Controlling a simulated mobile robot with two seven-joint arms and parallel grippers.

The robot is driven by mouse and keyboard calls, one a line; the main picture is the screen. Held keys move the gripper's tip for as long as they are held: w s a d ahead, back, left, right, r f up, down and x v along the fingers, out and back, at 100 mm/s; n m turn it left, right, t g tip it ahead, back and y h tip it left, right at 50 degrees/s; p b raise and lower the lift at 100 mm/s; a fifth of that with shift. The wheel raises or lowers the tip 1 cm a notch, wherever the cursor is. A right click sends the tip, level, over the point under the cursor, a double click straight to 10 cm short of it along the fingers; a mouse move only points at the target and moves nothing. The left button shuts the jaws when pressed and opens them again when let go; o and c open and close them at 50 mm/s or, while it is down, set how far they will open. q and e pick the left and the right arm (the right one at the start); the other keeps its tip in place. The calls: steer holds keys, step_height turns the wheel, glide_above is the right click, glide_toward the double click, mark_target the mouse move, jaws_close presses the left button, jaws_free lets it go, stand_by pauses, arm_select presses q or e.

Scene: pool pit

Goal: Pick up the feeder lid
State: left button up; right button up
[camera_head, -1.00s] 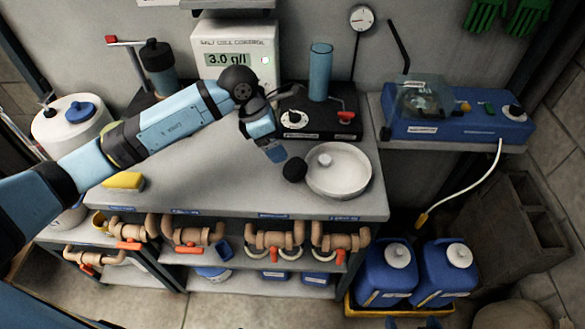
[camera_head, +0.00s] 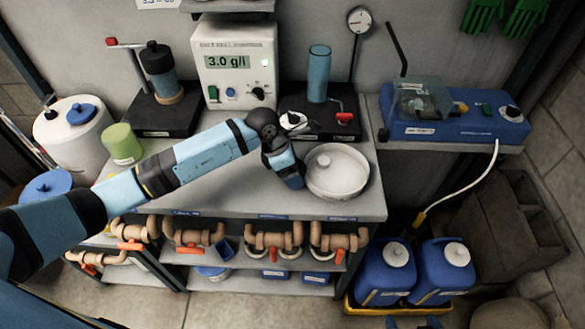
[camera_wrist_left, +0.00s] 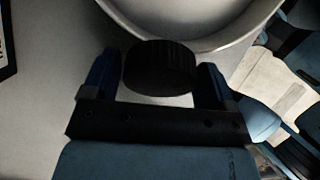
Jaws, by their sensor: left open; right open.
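A black ribbed round cap (camera_wrist_left: 160,68), which looks to be the feeder lid, rests on the grey bench beside the white dish (camera_head: 350,188). My left gripper (camera_wrist_left: 158,80) is open, with one finger on each side of the cap. The cap sits between the fingers; I cannot tell whether they touch it. In the head view my left gripper (camera_head: 295,182) is low over the bench at the dish's left edge and hides the cap. The dish's wall (camera_wrist_left: 215,40) curves close beyond the cap.
A black-based unit with a blue cylinder (camera_head: 319,73) stands behind the dish. The salt cell control box (camera_head: 236,55) is at the back. A green cylinder (camera_head: 121,144) stands at left. Blue jugs (camera_head: 445,268) stand on the floor at right. The bench front (camera_head: 250,205) is clear.

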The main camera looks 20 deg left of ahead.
arm_select(q)
steer(key=c, duration=0.7)
steer(key=shift+r, duration=0.1)
